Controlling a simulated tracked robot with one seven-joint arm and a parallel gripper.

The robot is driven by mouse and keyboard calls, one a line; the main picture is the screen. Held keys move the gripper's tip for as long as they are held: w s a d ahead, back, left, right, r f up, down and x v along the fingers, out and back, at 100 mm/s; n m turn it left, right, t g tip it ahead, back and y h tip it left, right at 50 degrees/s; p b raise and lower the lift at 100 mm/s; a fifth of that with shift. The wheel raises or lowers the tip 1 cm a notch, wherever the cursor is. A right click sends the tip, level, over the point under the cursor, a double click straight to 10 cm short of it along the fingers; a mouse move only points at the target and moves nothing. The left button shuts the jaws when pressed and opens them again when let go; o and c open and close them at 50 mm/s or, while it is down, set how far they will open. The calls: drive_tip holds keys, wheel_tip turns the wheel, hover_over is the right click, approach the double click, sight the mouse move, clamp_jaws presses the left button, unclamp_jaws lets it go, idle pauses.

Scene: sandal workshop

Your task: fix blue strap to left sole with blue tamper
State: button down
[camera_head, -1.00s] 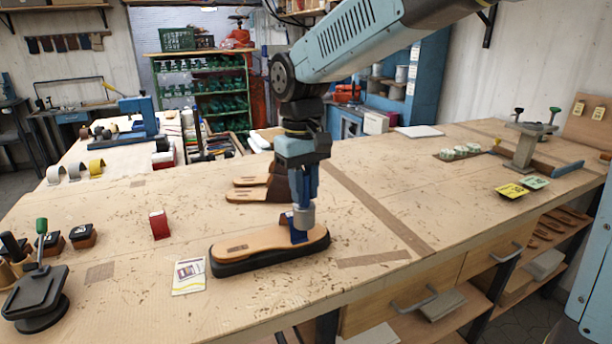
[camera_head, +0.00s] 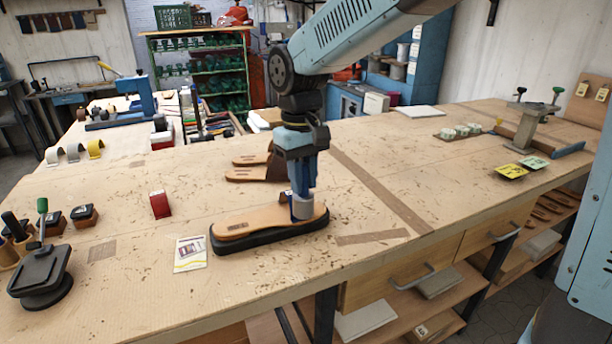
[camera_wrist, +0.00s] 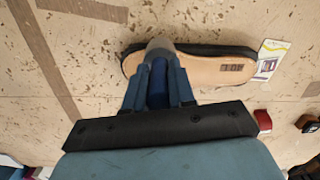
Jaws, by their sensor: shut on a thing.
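The left sole (camera_head: 250,222) is tan and lies on a black base (camera_head: 240,243) near the bench's front edge. My gripper (camera_head: 303,180) is upright above its right end, shut on the blue tamper, whose grey head (camera_head: 303,208) is down at the sole's top. The wrist view shows the tamper's blue handle (camera_wrist: 158,85) between the fingers and its grey head (camera_wrist: 160,47) over one end of the sole (camera_wrist: 205,67). The blue strap cannot be clearly made out; the tamper hides most or all of that spot. I cannot tell whether the head presses on it.
A printed card (camera_head: 190,253) lies left of the sole, and a red block (camera_head: 160,204) stands behind the card. Brown sandal parts (camera_head: 250,174) lie behind the sole. A black stand (camera_head: 42,282) is at the left. The bench right of the sole is largely clear.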

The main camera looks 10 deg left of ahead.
wheel_tip(320, 180, down, 3)
drive_tip(key=shift+r, duration=1.7)
drive_tip(key=shift+r, duration=0.1)
drive_tip(key=shift+r, duration=2.95)
drive_tip(key=c, duration=1.5)
unclamp_jaws()
drive_tip(key=shift+c, duration=0.2)
clamp_jaws()
